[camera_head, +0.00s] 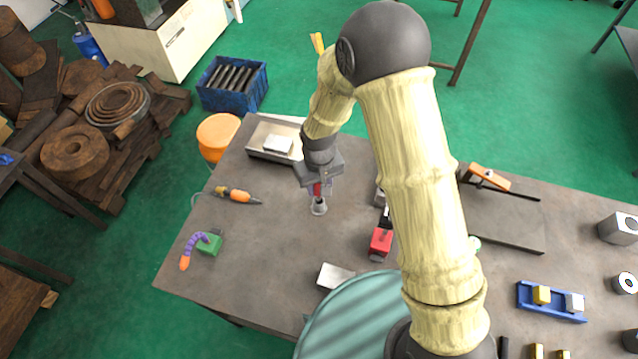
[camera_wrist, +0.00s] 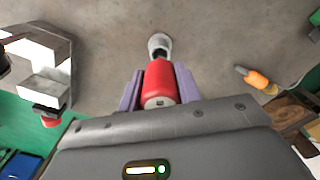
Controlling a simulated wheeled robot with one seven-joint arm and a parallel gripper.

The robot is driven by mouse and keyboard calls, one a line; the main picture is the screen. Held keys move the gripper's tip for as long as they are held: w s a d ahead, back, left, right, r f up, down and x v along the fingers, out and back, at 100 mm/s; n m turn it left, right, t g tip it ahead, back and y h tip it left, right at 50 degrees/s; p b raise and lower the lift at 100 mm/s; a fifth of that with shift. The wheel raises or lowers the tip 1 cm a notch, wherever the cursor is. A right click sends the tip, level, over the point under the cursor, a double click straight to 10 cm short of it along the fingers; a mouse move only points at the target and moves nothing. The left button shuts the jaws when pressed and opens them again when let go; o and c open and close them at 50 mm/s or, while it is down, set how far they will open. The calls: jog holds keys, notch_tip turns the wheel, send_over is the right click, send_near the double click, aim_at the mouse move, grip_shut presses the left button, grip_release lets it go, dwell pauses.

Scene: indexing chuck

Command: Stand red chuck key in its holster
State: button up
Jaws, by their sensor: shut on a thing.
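The red chuck key (camera_head: 317,189) is upright in my gripper (camera_head: 318,187), its dark shaft pointing down. In the wrist view the red handle (camera_wrist: 160,83) sits between the two purple fingers of my gripper (camera_wrist: 159,80), which are shut on it. The holster is a small grey round cup (camera_head: 319,209) standing on the table directly below the key; it also shows in the wrist view (camera_wrist: 158,41). The shaft's lower end is at the holster's mouth. I cannot tell how far it is inside, because the shaft and mouth overlap.
An orange-and-grey tool (camera_head: 238,195) lies to the left on the table (camera_head: 270,245). A red block (camera_head: 380,242) with dark parts stands to the right of the holster. A grey tray (camera_head: 270,155) with a pale block lies behind. The table around the holster is clear.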

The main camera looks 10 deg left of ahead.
jog(key=shift+f, duration=0.3)
jog(key=shift+s+f+b, duration=0.2)
jog(key=shift+f+b, duration=0.35)
jog(key=shift+b, duration=0.15)
jog(key=o, duration=1.2)
jog(key=shift+c, duration=0.2)
jog(key=shift+r, duration=0.15)
jog(key=shift+w+d+r+p, duration=0.1)
jog(key=shift+r+p, duration=0.5)
notch_tip(320, 180, up, 8)
jog(key=p, duration=0.5)
jog(key=shift+p, duration=0.35)
